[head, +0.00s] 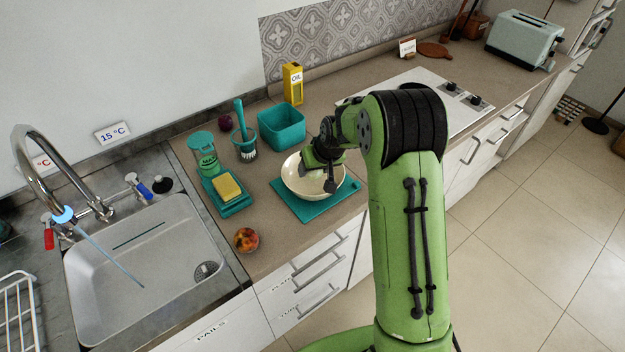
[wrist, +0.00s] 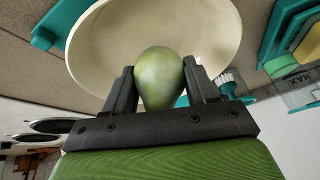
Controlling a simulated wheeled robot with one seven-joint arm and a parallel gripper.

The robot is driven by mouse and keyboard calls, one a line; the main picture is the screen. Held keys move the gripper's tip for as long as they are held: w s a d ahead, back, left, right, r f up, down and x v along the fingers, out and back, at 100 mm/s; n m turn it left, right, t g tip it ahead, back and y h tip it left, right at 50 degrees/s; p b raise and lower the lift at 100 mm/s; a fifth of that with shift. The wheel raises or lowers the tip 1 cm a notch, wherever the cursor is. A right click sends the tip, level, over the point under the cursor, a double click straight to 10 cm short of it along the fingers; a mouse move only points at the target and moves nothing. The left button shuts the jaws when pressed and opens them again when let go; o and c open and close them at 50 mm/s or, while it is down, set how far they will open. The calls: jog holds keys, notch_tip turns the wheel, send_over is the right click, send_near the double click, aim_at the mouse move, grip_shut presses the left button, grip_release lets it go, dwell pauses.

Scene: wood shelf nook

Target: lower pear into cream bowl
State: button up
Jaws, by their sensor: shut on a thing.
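The cream bowl (head: 296,186) stands on a teal mat (head: 319,210) on the counter in the head view. My gripper (head: 330,180) is over the bowl, and the pear is hard to make out there. In the wrist view the green pear (wrist: 160,78) is between the two dark fingers of my gripper (wrist: 160,88), which is shut on it. The bowl (wrist: 215,30) shows behind the pear in that view. Whether the pear touches the bowl cannot be told.
A teal bin (head: 282,130), a cup with a brush (head: 245,147) and a yellow sponge (head: 228,187) on a teal tray stand left of and behind the bowl. A peach (head: 246,240) lies near the sink (head: 150,260). The stove (head: 430,95) is to the right.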

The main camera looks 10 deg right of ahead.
jog(key=shift+f+b, duration=0.6)
jog(key=shift+f, duration=0.1)
dwell(0.3)
dwell(0.3)
jog(key=o, duration=1.2)
jog(key=p+v, duration=0.2)
jog(key=v, duration=1.3)
jog(key=s+a+r, duration=0.2)
jog(key=s+r, duration=0.5)
jog(key=s, duration=0.5)
jog(key=shift+m+t+h, duration=0.3)
jog(key=shift+m+h, duration=0.1)
jog(key=shift+h, duration=0.4)
jog(key=s, duration=1.6)
jog(key=shift+s+a+f, duration=0.1)
jog(key=shift+a+f, duration=0.1)
